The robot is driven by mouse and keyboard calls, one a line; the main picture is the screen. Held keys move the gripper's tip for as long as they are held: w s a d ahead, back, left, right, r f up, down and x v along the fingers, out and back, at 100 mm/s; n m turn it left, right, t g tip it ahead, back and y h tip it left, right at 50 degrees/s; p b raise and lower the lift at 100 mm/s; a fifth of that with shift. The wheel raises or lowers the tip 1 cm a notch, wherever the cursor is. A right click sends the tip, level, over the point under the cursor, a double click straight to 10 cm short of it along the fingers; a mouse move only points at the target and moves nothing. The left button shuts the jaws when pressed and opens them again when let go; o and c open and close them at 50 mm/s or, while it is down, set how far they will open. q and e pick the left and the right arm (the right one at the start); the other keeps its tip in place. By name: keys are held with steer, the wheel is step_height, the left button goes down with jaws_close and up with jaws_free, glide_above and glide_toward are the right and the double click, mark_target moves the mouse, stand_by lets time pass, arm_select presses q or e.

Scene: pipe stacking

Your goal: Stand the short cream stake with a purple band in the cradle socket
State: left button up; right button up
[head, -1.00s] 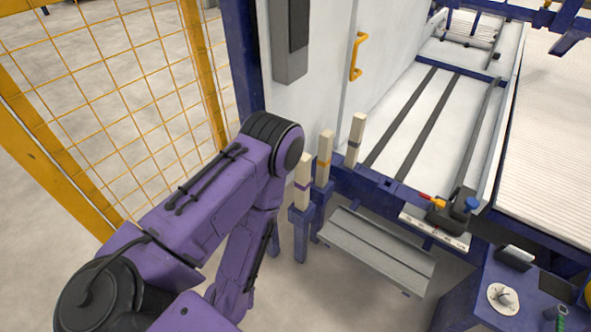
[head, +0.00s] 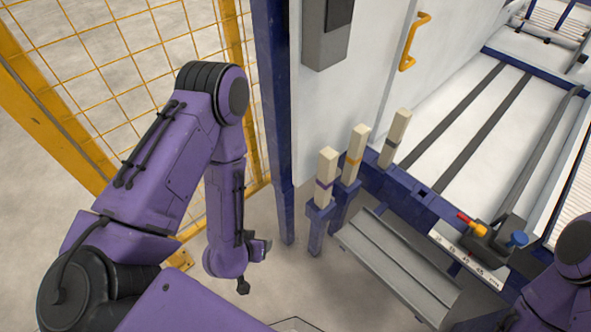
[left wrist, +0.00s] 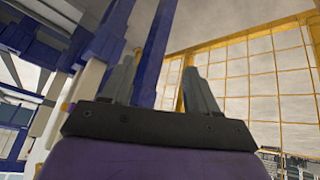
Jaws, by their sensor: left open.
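The cream stake with a purple band (head: 326,167) stands upright in a blue post holder (head: 317,225), nearest of three stakes in a row. Behind it stand a stake with an orange band (head: 355,153) and one with a dark grey band (head: 395,138). My left gripper hangs low to the left of the stakes, apart from them, mostly hidden by its wrist in the head view. In the left wrist view its fingers (left wrist: 160,88) are spread with nothing between them. A small dark opening (head: 422,191) shows in the blue beam; I cannot tell if it is the cradle socket. My right gripper is out of view.
A yellow mesh fence (head: 165,55) stands at the left and back. A blue column (head: 274,100) and white machine wall rise behind the stakes. A grey step (head: 395,265) lies below the beam. A red-and-yellow handled fixture (head: 478,230) sits at right.

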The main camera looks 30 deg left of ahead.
arm_select(q)
steer(key=w+d+r+m+t+h+b, duration=0.2)
steer(key=w+d+t, duration=0.1)
steer(key=w, duration=0.5)
steer(key=m+t+h+b, duration=0.3)
steer(key=m+t+h, duration=0.2)
steer(key=m+t, duration=0.15)
glide_toward(333, 153)
steer(key=w+f, duration=0.1)
steer(key=f, duration=0.1)
steer(key=shift+n+t, duration=0.25)
steer(key=shift+t, duration=0.2)
steer(key=x, duration=1)
steer(key=shift+w+a, duration=0.1)
steer(key=shift+w, duration=0.05)
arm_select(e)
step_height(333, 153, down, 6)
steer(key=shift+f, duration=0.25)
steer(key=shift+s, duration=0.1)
arm_select(q)
steer(key=c, duration=1)
steer(key=shift+o, duration=0.2)
step_height(333, 153, up, 9)
steer(key=p, duration=0.7)
steer(key=shift+f, duration=0.1)
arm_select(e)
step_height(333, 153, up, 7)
